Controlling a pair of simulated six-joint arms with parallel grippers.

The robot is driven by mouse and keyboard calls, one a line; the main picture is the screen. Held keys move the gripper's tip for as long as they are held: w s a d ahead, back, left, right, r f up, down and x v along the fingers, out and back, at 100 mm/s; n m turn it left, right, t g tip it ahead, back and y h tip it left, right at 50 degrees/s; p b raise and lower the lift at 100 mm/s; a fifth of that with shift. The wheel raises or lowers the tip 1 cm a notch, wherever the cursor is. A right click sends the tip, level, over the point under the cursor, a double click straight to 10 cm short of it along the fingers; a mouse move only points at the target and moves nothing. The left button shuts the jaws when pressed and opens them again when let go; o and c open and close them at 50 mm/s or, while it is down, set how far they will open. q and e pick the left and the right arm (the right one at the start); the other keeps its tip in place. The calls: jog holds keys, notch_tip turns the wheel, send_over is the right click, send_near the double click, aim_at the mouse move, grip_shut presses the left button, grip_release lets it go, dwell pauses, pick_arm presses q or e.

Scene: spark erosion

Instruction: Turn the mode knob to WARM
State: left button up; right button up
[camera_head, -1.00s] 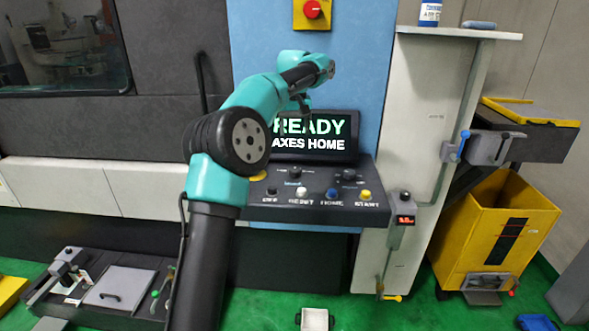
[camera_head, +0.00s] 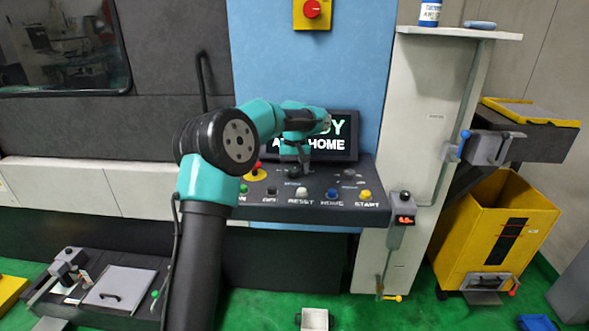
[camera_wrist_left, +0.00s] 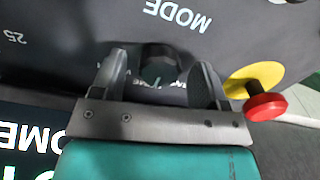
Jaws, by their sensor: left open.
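The mode knob (camera_head: 294,173) is a dark round knob on the sloping control panel (camera_head: 265,212), below the screen. My left gripper (camera_head: 295,165) points down at it from above. In the left wrist view the dark knob (camera_wrist_left: 158,55) lies between the two open fingers of my left gripper (camera_wrist_left: 160,72), with a gap visible beside it. The label MODE (camera_wrist_left: 178,14) reads upside down beyond it. A white label close to the knob is partly hidden by the gripper, so I cannot read it or the knob's setting. My right gripper is not in view.
A red stop button (camera_wrist_left: 265,106) on a yellow disc sits close beside one finger. A second knob (camera_head: 348,173) is to the right. Several push buttons, including the yellow START (camera_head: 365,196), line the panel's front. The screen (camera_head: 335,140) stands behind, partly covered by my arm.

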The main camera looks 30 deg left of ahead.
pick_arm(q)
jog(key=c, duration=0.9)
jog(key=shift+c, duration=0.2)
jog(key=shift+m, duration=0.3)
jog(key=m, duration=0.3)
jog(key=shift+m, duration=0.4)
jog(key=m, duration=0.4)
jog(key=shift+m, duration=0.3)
jog(key=o, duration=0.9)
